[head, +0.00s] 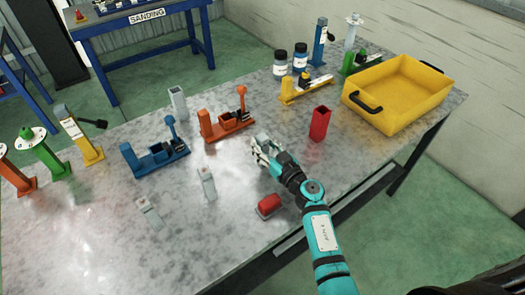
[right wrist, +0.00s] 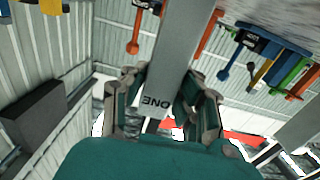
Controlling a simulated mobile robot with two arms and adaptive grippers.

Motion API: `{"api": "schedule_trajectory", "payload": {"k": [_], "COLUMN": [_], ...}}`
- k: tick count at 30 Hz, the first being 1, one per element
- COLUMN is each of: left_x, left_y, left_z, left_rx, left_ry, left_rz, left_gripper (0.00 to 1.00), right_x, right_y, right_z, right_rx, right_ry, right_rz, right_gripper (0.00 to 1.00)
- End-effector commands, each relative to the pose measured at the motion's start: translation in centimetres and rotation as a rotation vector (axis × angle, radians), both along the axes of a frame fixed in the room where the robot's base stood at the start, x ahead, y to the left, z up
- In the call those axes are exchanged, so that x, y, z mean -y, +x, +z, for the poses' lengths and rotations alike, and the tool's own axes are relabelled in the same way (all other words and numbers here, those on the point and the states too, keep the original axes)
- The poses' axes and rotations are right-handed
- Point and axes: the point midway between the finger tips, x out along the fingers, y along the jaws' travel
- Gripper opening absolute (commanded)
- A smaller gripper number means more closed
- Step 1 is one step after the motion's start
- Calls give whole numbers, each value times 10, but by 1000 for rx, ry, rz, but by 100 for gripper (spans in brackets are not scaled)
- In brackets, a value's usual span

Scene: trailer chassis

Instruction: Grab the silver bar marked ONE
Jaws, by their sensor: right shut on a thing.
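The silver bar marked ONE (right wrist: 172,60) is a long grey bar; its lettering shows upside down near my fingers in the right wrist view. My right gripper (right wrist: 162,105) is shut on it, one finger on each side. In the head view, my right gripper (head: 262,150) is over the middle of the grey metal table (head: 110,215), and mostly hides the bar there. My left gripper is not in view.
Other silver bars (head: 207,183) (head: 150,212) (head: 178,102) are on the table. A red block (head: 269,205) lies beside my right forearm, and a red upright holder (head: 320,123) stands to its right. Blue (head: 155,158) and orange (head: 228,127) fixtures stand left. A yellow bin (head: 400,115) is at right.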

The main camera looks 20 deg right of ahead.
Motion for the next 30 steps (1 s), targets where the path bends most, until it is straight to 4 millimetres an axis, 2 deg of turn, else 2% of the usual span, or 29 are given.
{"api": "schedule_trajectory", "payload": {"k": [12, 14, 24, 30], "left_x": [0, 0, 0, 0], "left_y": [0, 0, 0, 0], "left_z": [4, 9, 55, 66], "left_rx": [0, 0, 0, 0], "left_ry": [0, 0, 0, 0], "left_rz": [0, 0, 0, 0], "left_gripper": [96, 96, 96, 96], "right_x": [0, 0, 0, 0], "right_y": [0, 0, 0, 0], "right_z": [6, 14, 83, 100], "right_rx": [2, 2, 3, 1], "right_ry": [-2, -3, -2, -1], "right_rz": [0, 1, 0, 0], "right_gripper": [0, 0, 0, 0]}}
